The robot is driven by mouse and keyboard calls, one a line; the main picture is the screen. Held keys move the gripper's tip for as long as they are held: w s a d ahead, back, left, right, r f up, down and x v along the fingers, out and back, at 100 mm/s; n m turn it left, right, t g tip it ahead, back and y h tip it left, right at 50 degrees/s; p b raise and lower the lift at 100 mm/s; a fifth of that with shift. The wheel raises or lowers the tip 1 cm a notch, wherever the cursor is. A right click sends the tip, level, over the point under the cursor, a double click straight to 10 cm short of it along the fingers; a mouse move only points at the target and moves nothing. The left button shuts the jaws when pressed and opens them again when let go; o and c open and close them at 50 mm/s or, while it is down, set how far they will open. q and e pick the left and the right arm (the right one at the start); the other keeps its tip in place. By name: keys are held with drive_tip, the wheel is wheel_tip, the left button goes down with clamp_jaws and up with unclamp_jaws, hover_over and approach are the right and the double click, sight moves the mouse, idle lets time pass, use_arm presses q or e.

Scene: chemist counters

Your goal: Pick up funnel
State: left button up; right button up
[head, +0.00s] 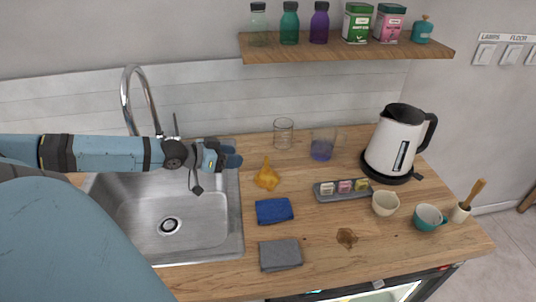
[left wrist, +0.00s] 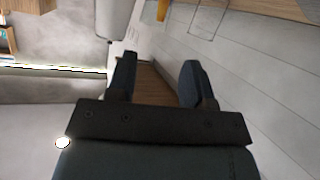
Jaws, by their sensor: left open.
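The funnel, an amber cone with its narrow end up (head: 267,177), stands on the wooden counter just right of the sink. Part of a yellow-orange thing, probably the funnel (left wrist: 162,10), shows at the top edge of the left wrist view. My left gripper (head: 232,156) is over the sink's right rim, above and left of the funnel and apart from it. In the left wrist view its two fingers (left wrist: 157,78) are spread with nothing between them. My right gripper is not in view.
A steel sink (head: 205,225) with a tall tap (head: 127,92) lies left. A blue cloth (head: 274,211) and a grey cloth (head: 280,254) lie in front of the funnel. A glass beaker (head: 283,134) and a jug with blue liquid (head: 321,150) stand behind. A kettle (head: 393,145) stands right.

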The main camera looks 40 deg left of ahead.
sight(266, 158)
use_arm(q)
drive_tip(key=shift+b+x, duration=1.5)
drive_tip(key=shift+x, duration=4.45)
drive_tip(key=shift+f, duration=0.15)
drive_tip(key=shift+s, duration=0.1)
clamp_jaws()
